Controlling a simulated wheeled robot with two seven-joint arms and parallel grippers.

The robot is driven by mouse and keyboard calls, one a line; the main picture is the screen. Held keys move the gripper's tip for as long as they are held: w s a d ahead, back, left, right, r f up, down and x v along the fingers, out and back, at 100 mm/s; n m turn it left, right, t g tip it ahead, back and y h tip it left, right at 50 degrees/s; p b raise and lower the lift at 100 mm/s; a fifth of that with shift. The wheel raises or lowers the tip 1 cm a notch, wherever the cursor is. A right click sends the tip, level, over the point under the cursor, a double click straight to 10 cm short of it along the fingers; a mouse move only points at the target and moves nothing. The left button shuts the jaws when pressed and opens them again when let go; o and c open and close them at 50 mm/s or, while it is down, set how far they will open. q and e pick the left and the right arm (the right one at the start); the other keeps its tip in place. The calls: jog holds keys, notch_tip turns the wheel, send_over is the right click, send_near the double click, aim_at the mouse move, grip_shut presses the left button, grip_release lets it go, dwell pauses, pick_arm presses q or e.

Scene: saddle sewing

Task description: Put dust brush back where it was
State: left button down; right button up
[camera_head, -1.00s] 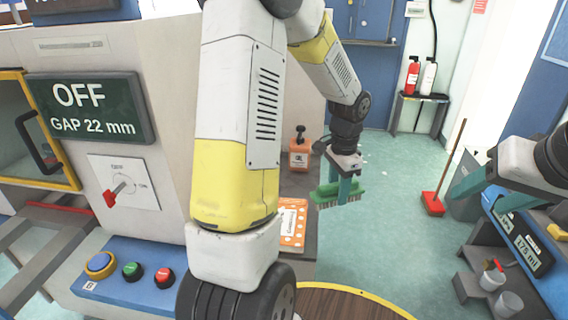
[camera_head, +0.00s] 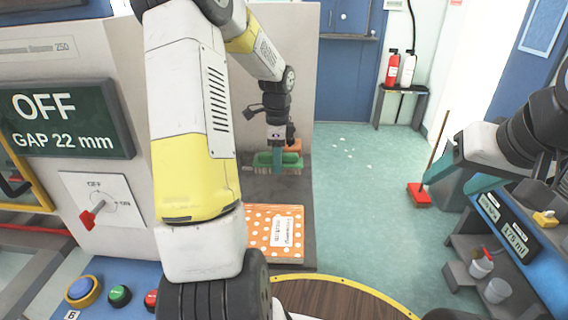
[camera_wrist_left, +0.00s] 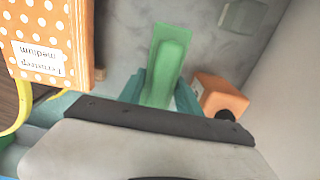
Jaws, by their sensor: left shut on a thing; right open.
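The dust brush (camera_head: 292,159) has a green back and pale bristles pointing down. My left gripper (camera_head: 278,162) is shut on it, with a teal finger in front of its middle. The brush is at the far part of the grey counter top (camera_head: 262,188); I cannot tell whether the bristles touch it. In the left wrist view the green brush (camera_wrist_left: 165,50) lies between the teal fingers of my left gripper (camera_wrist_left: 160,85), over the grey surface. My right gripper (camera_head: 458,177) is open and empty at the right, above the blue cart.
An orange polka-dot box (camera_head: 272,232) with a white label lies on the near counter. An orange block-shaped object (camera_wrist_left: 222,96) is close beside my left gripper. A red broom (camera_head: 419,194) stands on the floor.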

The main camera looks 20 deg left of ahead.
pick_arm(q)
jog(key=a, duration=0.1)
jog(key=w+a+f, duration=0.1)
jog(key=a+f, duration=0.1)
jog(key=shift+w+a+f, duration=0.15)
jog(key=shift+w, duration=0.1)
notch_tip(320, 180, down, 4)
jog(key=shift+f, duration=0.2)
jog(key=shift+a+f, duration=0.15)
jog(key=shift+f, duration=0.15)
jog(key=c, duration=0.8)
grip_release()
jog(key=shift+c, duration=0.2)
